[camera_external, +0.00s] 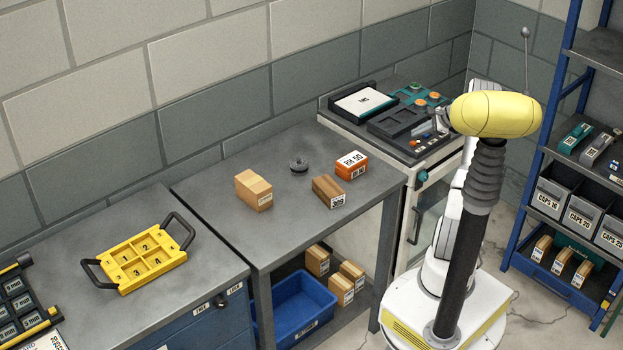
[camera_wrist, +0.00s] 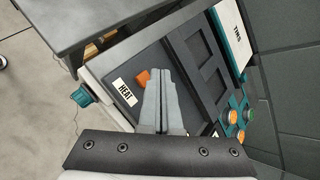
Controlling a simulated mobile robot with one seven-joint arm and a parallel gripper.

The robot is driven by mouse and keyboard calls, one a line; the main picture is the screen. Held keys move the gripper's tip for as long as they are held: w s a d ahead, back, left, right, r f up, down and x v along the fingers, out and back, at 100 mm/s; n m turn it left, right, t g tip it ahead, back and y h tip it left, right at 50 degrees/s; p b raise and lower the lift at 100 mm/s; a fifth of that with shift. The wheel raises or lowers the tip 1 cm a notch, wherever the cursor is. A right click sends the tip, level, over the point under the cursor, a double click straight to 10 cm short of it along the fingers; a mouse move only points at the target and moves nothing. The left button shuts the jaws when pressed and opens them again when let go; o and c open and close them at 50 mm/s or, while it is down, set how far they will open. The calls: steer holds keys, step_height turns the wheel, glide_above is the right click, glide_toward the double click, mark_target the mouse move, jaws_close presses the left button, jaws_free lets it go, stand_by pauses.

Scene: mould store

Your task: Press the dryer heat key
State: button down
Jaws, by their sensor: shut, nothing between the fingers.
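The dryer (camera_external: 400,232) is a pale cabinet with a dark top at the back right. In the wrist view its dark panel carries a white HEAT label (camera_wrist: 124,92), with an orange key (camera_wrist: 143,77) close beside it. My gripper (camera_wrist: 160,70) is shut and empty. Its grey fingers reach over the panel, just right of the orange key in the picture, and hide part of the panel. I cannot tell whether they touch it.
A teal knob (camera_external: 423,176) sticks out in front. The grey table (camera_external: 235,225) with several blocks adjoins on the left; a blue shelf rack (camera_external: 545,150) stands right.

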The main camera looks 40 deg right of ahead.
step_height(320, 180, up, 6)
steer(key=p, duration=0.3)
stand_by(0.6)
steer(key=s+a+r+n+g, duration=0.1)
steer(key=a+r+n, duration=0.45)
steer(key=a, duration=0.45)
steer(key=s+a+r+n+g, duration=0.15)
steer(key=a+r+n, duration=0.35)
steer(key=a, duration=0.6)
steer(key=a+r+n+g, duration=0.2)
steer(key=a+r+n, duration=0.3)
steer(key=a, duration=0.5)
steer(key=s+a+r+n+h, duration=0.2)
steer(key=s+a+r+n, duration=0.4)
steer(key=s+a, duration=0.45)
steer(key=s+a+f+n+t, duration=0.1)
steer(key=s+a+f+n, duration=0.2)
steer(key=s, duration=0.8)
steer(key=shift+a+f, duration=0.25)
steer(key=shift+f, duration=0.4)
